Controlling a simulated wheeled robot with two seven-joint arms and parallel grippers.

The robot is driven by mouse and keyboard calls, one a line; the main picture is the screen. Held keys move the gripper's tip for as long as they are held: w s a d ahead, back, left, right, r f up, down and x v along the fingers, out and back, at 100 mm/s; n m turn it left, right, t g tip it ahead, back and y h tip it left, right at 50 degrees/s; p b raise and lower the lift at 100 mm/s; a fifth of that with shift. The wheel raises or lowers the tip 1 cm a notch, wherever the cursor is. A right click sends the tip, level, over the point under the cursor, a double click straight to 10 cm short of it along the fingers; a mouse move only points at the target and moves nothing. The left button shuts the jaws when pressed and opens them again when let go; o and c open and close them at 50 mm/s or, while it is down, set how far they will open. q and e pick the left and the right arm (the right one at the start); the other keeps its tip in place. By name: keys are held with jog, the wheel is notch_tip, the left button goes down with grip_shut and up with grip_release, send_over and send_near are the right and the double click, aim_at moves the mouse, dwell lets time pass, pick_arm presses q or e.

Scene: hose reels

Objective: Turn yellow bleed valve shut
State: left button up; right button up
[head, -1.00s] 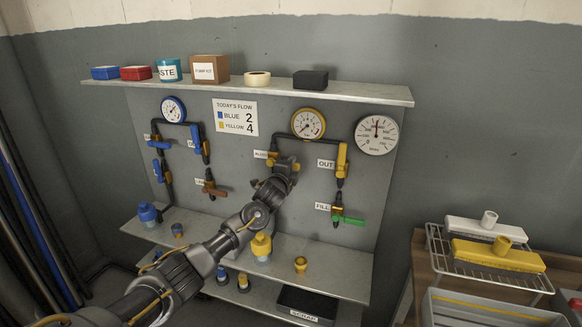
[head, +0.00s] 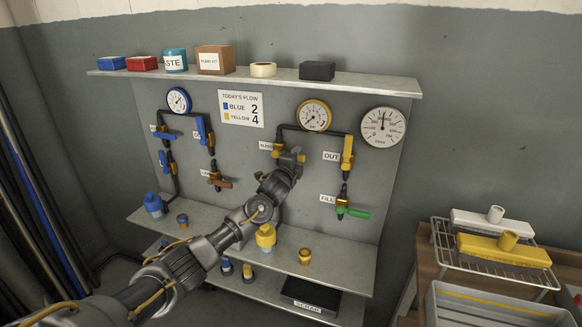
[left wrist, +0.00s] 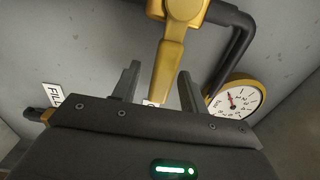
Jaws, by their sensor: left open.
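A yellow-bodied valve (head: 278,150) sits on the left branch of the dark pipework under the yellow-rimmed gauge (head: 313,116). Its label is too small to read surely, so I cannot tell if it is the bleed valve. My left gripper (head: 291,157) is at this valve and hides part of it. In the left wrist view, the gripper (left wrist: 156,88) is open, with the valve's yellow handle (left wrist: 168,72) between its fingers and gaps visible on both sides. My right gripper is not in view.
The OUT valve (head: 347,152) with a yellow handle and the FILL valve's green handle (head: 354,213) are to the right. Blue-handled valves (head: 203,130) are to the left. A shelf (head: 370,86) runs above. A yellow-topped fitting (head: 266,236) stands on the lower shelf.

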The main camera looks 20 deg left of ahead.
pick_arm(q)
jog(key=s+b, duration=0.2)
jog(key=s, duration=0.8)
jog(key=shift+d, duration=0.4)
